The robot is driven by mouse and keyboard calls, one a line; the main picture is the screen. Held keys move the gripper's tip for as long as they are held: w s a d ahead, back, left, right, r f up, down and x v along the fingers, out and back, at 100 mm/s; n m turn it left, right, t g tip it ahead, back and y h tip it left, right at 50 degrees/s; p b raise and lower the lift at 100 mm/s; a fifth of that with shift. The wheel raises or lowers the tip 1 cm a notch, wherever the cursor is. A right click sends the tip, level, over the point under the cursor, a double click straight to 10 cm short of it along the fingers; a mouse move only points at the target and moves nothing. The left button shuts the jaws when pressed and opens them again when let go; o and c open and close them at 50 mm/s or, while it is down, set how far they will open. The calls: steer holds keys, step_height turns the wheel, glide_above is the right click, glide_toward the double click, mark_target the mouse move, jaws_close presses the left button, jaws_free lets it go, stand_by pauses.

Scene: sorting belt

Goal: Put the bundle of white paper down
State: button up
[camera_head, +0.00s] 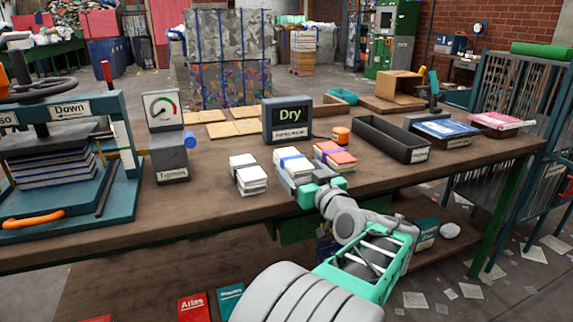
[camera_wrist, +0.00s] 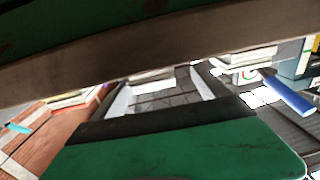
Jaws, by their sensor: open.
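A black tray (camera_head: 392,141) lies to the right, a dial gauge (camera_head: 163,125) and press (camera_head: 70,150) to the left. Bare bench (camera_head: 205,193) shows left of the bundles.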

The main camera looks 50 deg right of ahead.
mark_target(295, 160)
steer(key=x, duration=0.2)
steer(key=b+x, duration=0.1)
steer(key=d+x, duration=0.1)
steer(key=x, duration=0.1)
steer(key=shift+d, duration=0.15)
steer(key=c, duration=1.7)
steer(key=shift+r, duration=0.25)
jaws_close()
